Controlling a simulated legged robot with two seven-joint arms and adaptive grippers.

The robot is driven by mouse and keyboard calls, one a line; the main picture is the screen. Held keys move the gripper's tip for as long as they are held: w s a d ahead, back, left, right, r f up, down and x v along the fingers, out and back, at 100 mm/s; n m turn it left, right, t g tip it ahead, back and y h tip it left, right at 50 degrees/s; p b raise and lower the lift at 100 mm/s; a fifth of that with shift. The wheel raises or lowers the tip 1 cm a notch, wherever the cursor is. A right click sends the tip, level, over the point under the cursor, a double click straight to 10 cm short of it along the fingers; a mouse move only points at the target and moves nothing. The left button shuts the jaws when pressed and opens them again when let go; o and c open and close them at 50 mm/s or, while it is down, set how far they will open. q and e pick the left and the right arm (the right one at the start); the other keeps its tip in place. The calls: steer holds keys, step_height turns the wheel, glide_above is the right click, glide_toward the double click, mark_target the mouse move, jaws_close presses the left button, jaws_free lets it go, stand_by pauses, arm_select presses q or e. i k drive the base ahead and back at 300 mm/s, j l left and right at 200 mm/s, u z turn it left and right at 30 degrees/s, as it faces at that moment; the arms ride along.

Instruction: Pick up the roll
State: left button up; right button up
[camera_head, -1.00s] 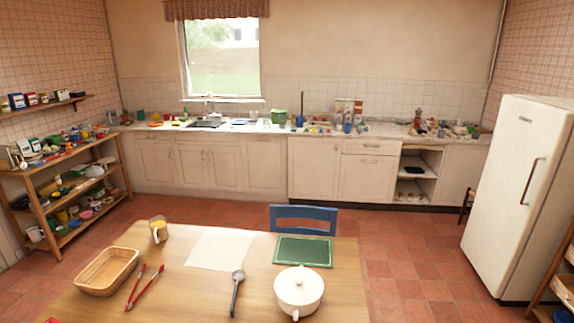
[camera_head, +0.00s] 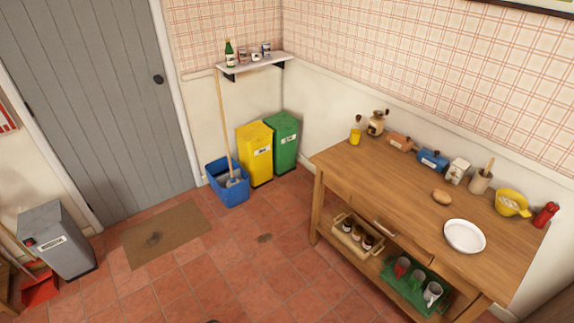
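A small brown bread roll (camera_head: 442,198) lies on the top of a wooden side table (camera_head: 375,187) at the right. It sits near the middle of the tabletop, behind and left of a white plate (camera_head: 464,236). Nothing covers it. Neither of my grippers shows in the head view, and nothing is touching the roll.
Jars, boxes and bottles line the table's back edge, with a yellow bowl (camera_head: 512,203) at its right. A green tray (camera_head: 415,288) with cups is on the lower shelf. A blue bucket (camera_head: 229,185) stands left of the bins. Tiled floor before the table is clear.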

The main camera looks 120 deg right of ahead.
mark_target(440, 196)
steer(key=z, duration=5.15)
